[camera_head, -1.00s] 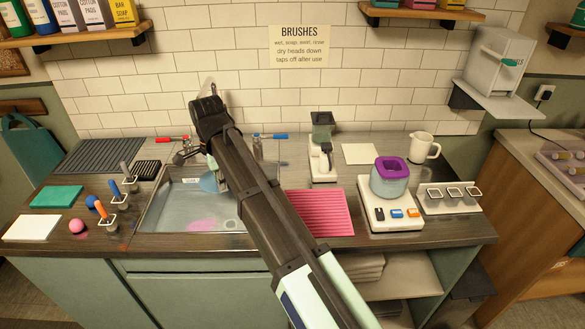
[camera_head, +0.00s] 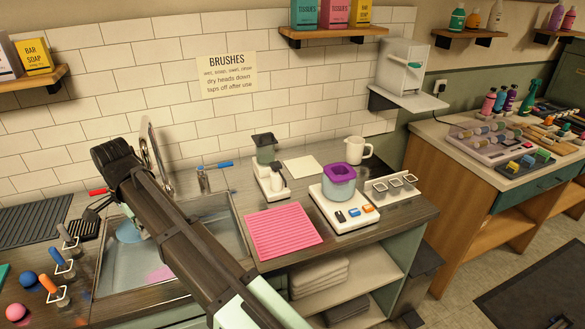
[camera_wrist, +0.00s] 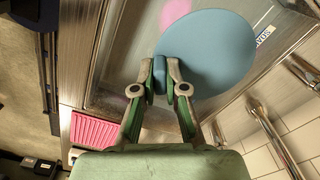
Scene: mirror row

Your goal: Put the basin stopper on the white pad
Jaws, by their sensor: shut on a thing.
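The basin stopper, a flat blue disc (camera_wrist: 208,52), is held by a small blue tab between the fingertips of my gripper (camera_wrist: 161,76). In the head view part of the disc (camera_head: 128,231) shows over the left part of the metal sink (camera_head: 222,232), partly behind my arm. The fingertips are hidden there. I cannot tell exactly how high the disc is above the sink floor. A pale cream pad (camera_head: 303,167) lies at the back of the counter, right of the blender. The whiter pad at the front left of the counter is outside the current view.
A pink ribbed mat (camera_head: 283,232) lies right of the sink. A scale (camera_head: 343,212) carries a purple-rimmed jar (camera_head: 340,181). A white mug (camera_head: 354,150), a blender (camera_head: 267,165) and a tap (camera_head: 155,150) stand at the back. Upright tools and a pink ball (camera_head: 16,312) are left.

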